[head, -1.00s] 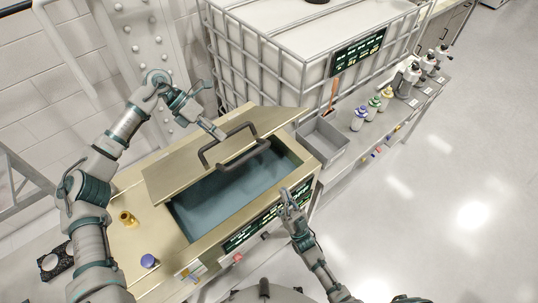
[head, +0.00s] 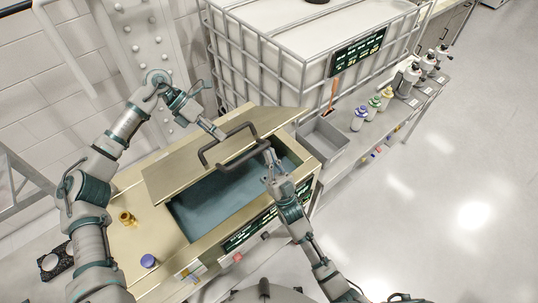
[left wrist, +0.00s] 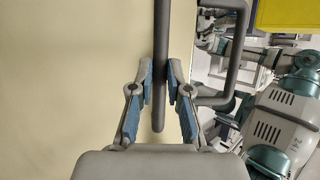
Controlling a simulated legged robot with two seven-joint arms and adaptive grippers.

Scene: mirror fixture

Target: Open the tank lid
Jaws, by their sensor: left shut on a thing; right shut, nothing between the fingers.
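The tank (head: 190,246) is a beige box with blue-green liquid (head: 215,200) showing through its opening. Its beige lid (head: 172,178) lies along the back of the opening, leaving the front part uncovered. A dark handle (head: 233,129) stands on the lid; its bar (left wrist: 161,40) also shows in the left wrist view. My left gripper (head: 222,136) is shut on the handle, with its fingers (left wrist: 160,75) on both sides of the bar. My right gripper (head: 268,158) is shut and empty, over the opening beside the handle's right end; whether it touches is unclear.
A grey bin (head: 322,140) sits right of the tank, with several bottles (head: 359,118) on the bench beyond. A large caged white container (head: 290,50) stands behind. A yellow fitting (head: 127,219) and a blue cap (head: 148,261) are on the tank's left top.

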